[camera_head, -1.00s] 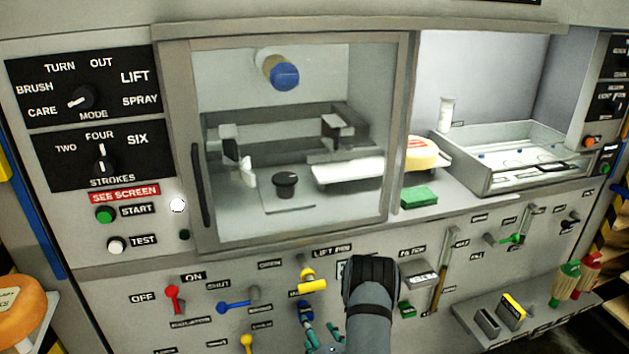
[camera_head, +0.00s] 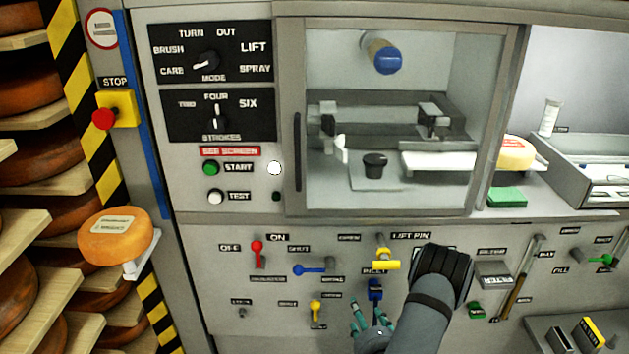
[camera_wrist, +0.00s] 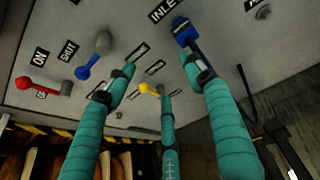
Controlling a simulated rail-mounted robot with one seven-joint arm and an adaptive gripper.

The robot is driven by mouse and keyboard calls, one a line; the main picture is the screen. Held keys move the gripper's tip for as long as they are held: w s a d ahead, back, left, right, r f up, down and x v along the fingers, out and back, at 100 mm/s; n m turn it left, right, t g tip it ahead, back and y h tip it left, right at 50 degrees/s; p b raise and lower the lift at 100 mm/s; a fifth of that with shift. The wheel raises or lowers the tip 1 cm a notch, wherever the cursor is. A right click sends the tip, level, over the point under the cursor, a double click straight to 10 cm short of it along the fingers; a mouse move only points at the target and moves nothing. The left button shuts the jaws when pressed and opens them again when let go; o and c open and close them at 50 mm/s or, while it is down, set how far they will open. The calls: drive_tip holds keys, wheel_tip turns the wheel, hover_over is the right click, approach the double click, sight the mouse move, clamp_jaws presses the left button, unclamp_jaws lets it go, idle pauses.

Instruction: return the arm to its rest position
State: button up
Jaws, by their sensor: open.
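My gripper (camera_head: 366,316) has teal fingers and is at the lower middle of the head view, in front of the lower control panel. In the wrist view its fingers (camera_wrist: 158,84) are spread apart with nothing between them. Beyond the fingertips is a small yellow lever (camera_wrist: 150,90). The blue inlet lever (camera_head: 375,290) stands just above the fingers in the head view; in the wrist view it shows (camera_wrist: 184,32) near the right finger's tip. I cannot tell whether a finger touches it. My dark wrist hides part of the panel.
A red lever (camera_head: 257,253), a blue lever (camera_head: 309,270) and a yellow lift pin lever (camera_head: 385,262) jut from the panel. A glass-fronted chamber (camera_head: 400,120) is above. At left, a cheese wheel (camera_head: 115,236) sits on a bracket, near a red stop button (camera_head: 103,119) and cheese racks (camera_head: 40,210).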

drive_tip(key=w+d+f+m+h+b, duration=0.1)
drive_tip(key=w+d+f+b, duration=0.1)
drive_tip(key=d, duration=0.3)
drive_tip(key=shift+w+b, duration=0.35)
drive_tip(key=shift+w, duration=0.55)
drive_tip(key=shift+d, duration=0.1)
